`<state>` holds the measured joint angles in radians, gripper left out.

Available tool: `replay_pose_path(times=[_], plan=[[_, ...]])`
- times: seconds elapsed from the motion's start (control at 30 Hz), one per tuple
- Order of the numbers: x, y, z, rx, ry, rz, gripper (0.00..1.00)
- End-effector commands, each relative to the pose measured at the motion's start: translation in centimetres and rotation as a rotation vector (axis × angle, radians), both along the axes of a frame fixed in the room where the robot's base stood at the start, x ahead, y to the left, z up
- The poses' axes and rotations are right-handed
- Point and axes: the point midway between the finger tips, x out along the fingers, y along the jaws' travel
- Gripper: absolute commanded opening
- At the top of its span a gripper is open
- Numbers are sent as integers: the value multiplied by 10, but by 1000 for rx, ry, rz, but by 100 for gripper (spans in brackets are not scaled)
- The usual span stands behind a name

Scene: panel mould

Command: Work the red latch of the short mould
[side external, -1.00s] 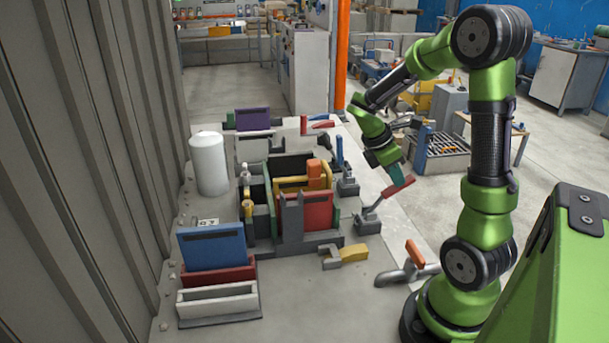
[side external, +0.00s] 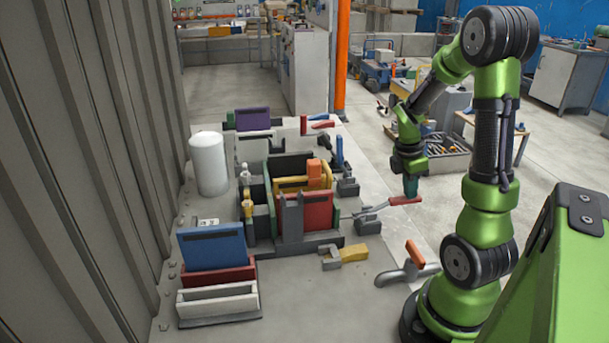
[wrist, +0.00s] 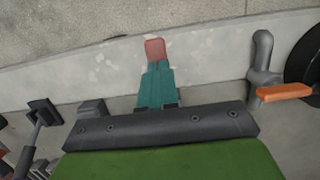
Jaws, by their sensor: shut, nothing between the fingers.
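The red latch (side external: 405,200) is a grey lever with a red grip, on a dark base (side external: 368,224) at the right side of the mould (side external: 318,243). Its lever lies low, nearly level, with the grip pointing right. My gripper (side external: 410,192) points down with its teal fingers shut and empty, at the top of the red grip; they seem to touch it. In the wrist view the red grip (wrist: 155,48) shows just beyond the fingertips (wrist: 156,72). The mould holds red, yellow and orange pieces.
A blue-handled latch (side external: 340,150) stands upright behind the red one. An orange-handled lever (side external: 415,252) and a yellow-grey clamp (side external: 345,256) lie in front. A white cylinder (side external: 208,163) and racked panels (side external: 212,247) stand left. Bare table (side external: 320,305) shows in front.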

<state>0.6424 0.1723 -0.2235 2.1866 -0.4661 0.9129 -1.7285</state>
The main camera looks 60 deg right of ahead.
Motion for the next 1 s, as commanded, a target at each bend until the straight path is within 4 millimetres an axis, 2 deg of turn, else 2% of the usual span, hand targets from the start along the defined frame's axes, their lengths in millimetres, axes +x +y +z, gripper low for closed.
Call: replay_pose_path(times=[0.47, 0.63, 0.77, 1.0], plan=[[-3, -2, -5, 0, 7, 0, 0], [-3, -3, 1, -2, 6, 0, 0], [-2, -2, 20, -5, 0, -2, 0], [0, -2, 77, -5, -5, -2, 0]])
